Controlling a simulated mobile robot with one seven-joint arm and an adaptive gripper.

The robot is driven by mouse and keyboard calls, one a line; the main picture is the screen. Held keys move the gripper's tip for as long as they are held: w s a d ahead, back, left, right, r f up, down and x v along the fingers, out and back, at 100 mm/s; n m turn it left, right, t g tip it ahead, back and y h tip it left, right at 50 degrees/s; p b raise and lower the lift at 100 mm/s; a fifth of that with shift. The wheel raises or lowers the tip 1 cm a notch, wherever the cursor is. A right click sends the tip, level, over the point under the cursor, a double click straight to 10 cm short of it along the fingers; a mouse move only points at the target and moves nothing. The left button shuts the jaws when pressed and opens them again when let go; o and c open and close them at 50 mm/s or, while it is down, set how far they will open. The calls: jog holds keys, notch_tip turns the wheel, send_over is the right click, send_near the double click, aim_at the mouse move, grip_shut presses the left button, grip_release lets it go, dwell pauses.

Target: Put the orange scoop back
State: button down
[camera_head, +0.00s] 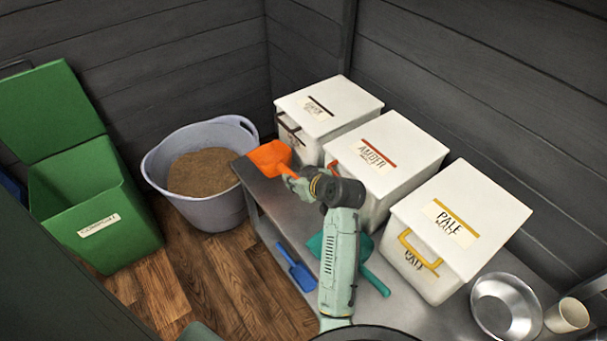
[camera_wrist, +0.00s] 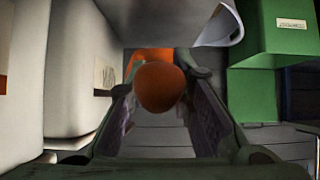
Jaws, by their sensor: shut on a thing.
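The orange scoop (camera_head: 270,157) is at the left end of the grey bench (camera_head: 262,192), in front of the leftmost white bin, close to the grain tub. My gripper (camera_head: 297,183) reaches it from the right and is shut on its handle. In the wrist view the round orange handle end (camera_wrist: 160,87) sits between the two fingers, with the scoop's orange body (camera_wrist: 150,56) beyond it. Whether the scoop touches the bench is unclear. My forearm hides part of the bench.
White bins stand in a row: leftmost (camera_head: 345,100), amber malt (camera_head: 400,150), pale malt (camera_head: 475,210). A grain-filled tub (camera_head: 220,205) and an open green bin (camera_head: 120,225) stand left. A blue scoop (camera_head: 297,268), teal scoop (camera_head: 373,280), metal bowl (camera_head: 505,305) and cup (camera_head: 567,315) are nearby.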

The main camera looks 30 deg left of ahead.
jog(key=shift+f+b, duration=2.7)
jog(key=shift+f, duration=0.55)
jog(key=c, duration=1.3)
grip_release()
jog(key=shift+c, duration=0.2)
jog(key=shift+s, duration=0.1)
jog(key=v, duration=1.2)
